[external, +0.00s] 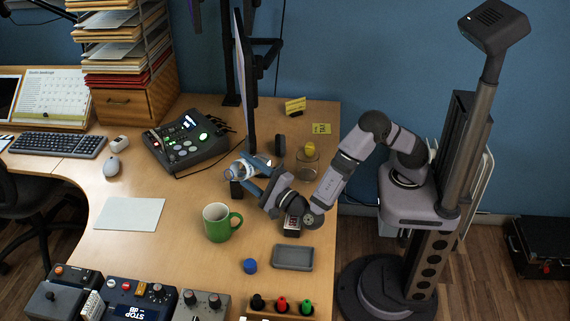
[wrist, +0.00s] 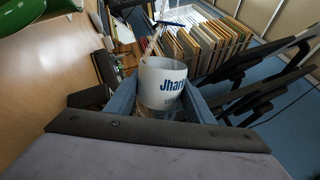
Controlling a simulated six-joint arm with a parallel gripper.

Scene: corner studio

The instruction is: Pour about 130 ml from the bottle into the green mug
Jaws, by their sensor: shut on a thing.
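My gripper (external: 252,172) is shut on the clear bottle (external: 236,168), which has a white label with blue lettering. In the external view the bottle is held above the desk, behind and to the right of the mug, and looks tilted; its mouth is hard to make out. In the wrist view the bottle (wrist: 162,85) sits between the blue jaws (wrist: 160,103). The green mug (external: 218,226) stands upright on the desk, apart from the bottle, its handle to the right. Part of a green thing, probably the mug, shows at the wrist view's upper left (wrist: 38,14). No stream of liquid is visible.
A blue round cap (external: 249,266) and a grey tray (external: 293,264) lie in front. A glass (external: 307,168) with something yellow stands behind my arm. The monitor (external: 245,90) rises behind the bottle. A control panel (external: 187,140) and paper sheet (external: 129,214) are left.

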